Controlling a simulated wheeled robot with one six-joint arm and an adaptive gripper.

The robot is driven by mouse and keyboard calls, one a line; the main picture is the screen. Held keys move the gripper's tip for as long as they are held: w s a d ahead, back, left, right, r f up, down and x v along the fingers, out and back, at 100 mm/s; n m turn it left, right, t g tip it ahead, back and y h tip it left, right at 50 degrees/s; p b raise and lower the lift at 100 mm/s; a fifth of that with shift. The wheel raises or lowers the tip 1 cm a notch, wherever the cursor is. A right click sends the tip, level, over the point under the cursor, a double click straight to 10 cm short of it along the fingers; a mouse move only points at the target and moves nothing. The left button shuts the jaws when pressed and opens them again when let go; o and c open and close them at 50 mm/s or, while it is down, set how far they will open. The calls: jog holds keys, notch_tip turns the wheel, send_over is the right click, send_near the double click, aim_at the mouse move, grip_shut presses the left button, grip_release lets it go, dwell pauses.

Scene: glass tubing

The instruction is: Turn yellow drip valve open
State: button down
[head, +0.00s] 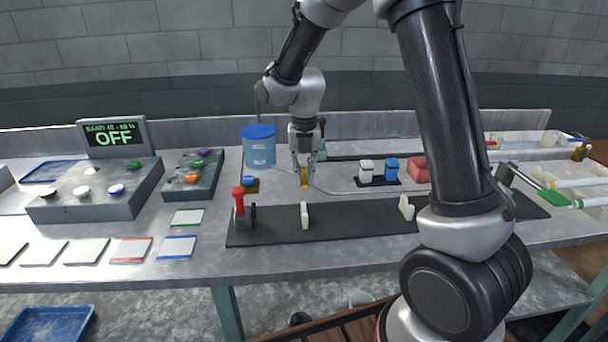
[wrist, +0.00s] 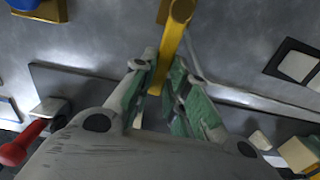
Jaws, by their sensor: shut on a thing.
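The yellow drip valve shows in the head view as a small yellow piece (head: 304,178) on the bench behind the dark strip. In the wrist view the yellow handle (wrist: 172,48) runs from the top edge down between the fingers. My gripper (head: 303,170) points down at it, and in the wrist view the green-padded fingers (wrist: 158,92) are shut on the yellow handle. I cannot tell the valve's setting.
A blue-lidded container (head: 259,148) stands behind and left of my gripper. A red-handled part (head: 239,205) and white supports (head: 305,215) stand on the dark strip (head: 350,228) in front. A blue-and-yellow block (head: 251,184) sits close left. White and blue bottles (head: 391,170) stand to the right.

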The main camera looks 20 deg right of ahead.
aim_at(304, 180)
dwell(0.3)
jog(key=c, duration=1.4)
grip_release()
notch_tip(304, 180, up, 12)
